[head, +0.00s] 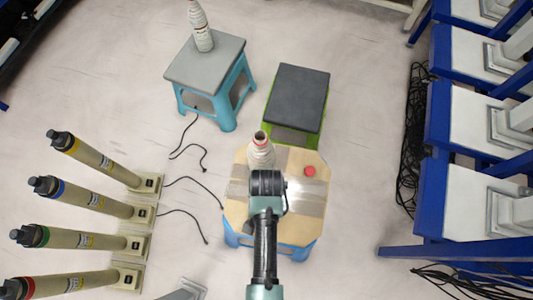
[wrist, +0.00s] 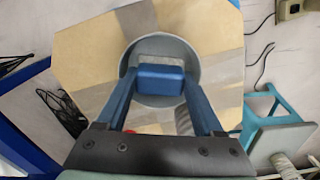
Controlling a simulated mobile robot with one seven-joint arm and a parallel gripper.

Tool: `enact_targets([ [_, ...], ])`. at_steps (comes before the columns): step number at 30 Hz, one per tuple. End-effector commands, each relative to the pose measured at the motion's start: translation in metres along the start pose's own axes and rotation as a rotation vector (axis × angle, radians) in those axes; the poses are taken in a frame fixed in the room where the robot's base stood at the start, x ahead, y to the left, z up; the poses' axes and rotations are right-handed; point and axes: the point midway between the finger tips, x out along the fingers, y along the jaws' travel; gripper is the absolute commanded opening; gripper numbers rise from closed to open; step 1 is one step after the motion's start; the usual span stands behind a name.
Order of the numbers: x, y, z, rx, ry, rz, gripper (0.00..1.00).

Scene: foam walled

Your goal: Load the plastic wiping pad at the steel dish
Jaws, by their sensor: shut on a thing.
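My gripper (wrist: 160,85) has its two blue fingers shut on a blue block-like pad (wrist: 160,79), the wiping pad. In the wrist view the pad lies over the round grey steel dish (wrist: 191,58), inside its rim outline. I cannot tell whether the pad touches the dish floor or hangs above it. In the head view my gripper (head: 267,184) points down over the wooden-topped table (head: 240,205), and its body hides the dish and the pad.
A pale bottle (head: 261,152) stands on the table just behind my gripper, and a small red round thing (head: 310,171) lies to its right. A black-topped green stool (head: 297,98) and a blue stool (head: 205,65) with a bottle (head: 200,28) stand farther back.

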Motion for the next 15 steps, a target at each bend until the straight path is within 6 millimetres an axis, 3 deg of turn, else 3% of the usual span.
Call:
enact_targets([
  [8,-0.001,0.000,0.000,0.000,0.000,0.000,0.24],
  [15,-0.015,0.000,0.000,0.000,0.001,0.000,0.24],
])
